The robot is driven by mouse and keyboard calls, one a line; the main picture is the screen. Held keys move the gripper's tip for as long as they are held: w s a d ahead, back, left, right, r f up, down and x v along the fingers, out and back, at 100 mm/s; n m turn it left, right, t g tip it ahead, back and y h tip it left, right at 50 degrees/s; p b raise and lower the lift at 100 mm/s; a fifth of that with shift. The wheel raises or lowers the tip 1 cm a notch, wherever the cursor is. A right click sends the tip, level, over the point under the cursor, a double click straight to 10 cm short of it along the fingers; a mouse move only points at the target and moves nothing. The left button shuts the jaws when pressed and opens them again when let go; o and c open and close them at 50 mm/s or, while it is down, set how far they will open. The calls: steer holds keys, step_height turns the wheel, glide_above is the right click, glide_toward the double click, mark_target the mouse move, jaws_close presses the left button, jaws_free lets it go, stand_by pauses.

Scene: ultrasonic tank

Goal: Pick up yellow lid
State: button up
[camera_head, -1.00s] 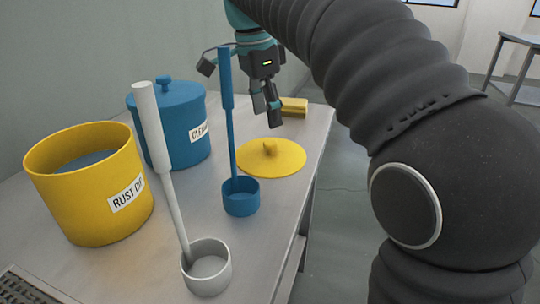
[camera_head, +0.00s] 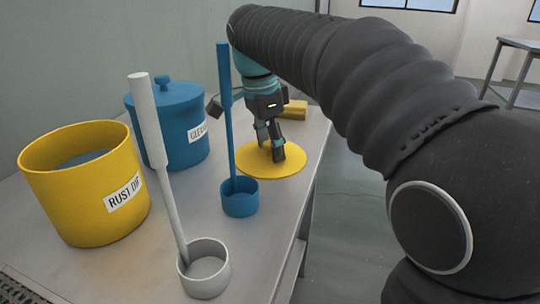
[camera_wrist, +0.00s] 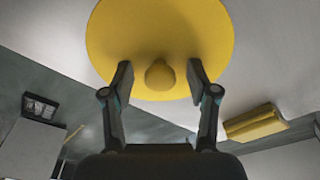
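The yellow lid (camera_head: 290,167) lies flat on the grey table, behind and to the right of the blue ladle. In the wrist view the lid (camera_wrist: 160,30) fills the upper middle, with its round knob (camera_wrist: 160,75) standing between my two fingers. My gripper (camera_head: 272,155) is low over the lid, pointing down, and hides the knob in the head view. In the wrist view my gripper (camera_wrist: 160,80) is open, with a gap between each fingertip and the knob.
A blue ladle (camera_head: 240,203) stands close in front of the lid, its handle rising beside my gripper. A white ladle (camera_head: 205,278), an open yellow "RUST DIP" pot (camera_head: 75,205) and a lidded blue pot (camera_head: 178,130) stand further left. A yellow block (camera_head: 294,109) lies behind the lid.

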jaws_close()
steer(key=shift+r, duration=0.1)
